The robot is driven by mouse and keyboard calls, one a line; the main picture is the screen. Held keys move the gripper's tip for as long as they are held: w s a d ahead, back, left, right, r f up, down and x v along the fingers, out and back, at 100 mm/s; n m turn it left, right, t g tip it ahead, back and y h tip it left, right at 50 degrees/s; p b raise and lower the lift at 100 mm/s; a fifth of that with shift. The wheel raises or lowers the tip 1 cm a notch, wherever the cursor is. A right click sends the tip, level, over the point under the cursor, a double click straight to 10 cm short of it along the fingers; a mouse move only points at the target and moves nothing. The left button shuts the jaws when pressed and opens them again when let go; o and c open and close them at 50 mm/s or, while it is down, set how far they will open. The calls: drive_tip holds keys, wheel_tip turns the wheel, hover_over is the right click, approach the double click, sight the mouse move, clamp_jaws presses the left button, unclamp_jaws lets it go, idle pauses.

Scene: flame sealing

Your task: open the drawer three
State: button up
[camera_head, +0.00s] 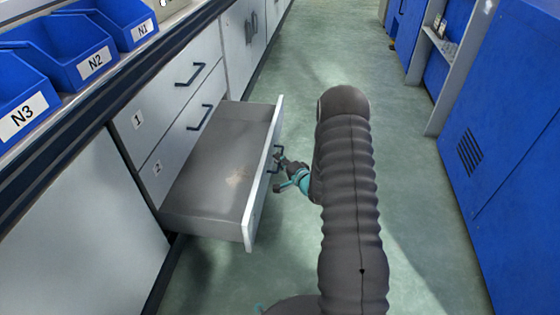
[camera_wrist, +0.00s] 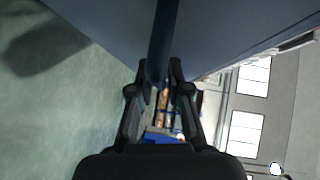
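The lowest drawer (camera_head: 215,190), below the drawers labelled 1 (camera_head: 180,95) and 2 (camera_head: 180,150), is pulled well out of the white cabinet. Its inside is grey and bare apart from a pale patch. No number 3 shows on it. My gripper (camera_head: 280,168) is at the dark handle (camera_head: 276,156) on the drawer's front, partly hidden by my arm. In the wrist view, the handle bar (camera_wrist: 165,35) runs between the two fingertips of my gripper (camera_wrist: 161,72), which close in on both sides of it.
Blue bins N1 (camera_head: 122,18), N2 (camera_head: 68,52) and N3 (camera_head: 20,100) stand on the counter at the left. Blue cabinets (camera_head: 510,170) line the right side. The green floor (camera_head: 420,240) between is clear.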

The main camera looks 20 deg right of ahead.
drive_tip(key=shift+o, duration=0.9)
drive_tip(key=v, duration=1.2)
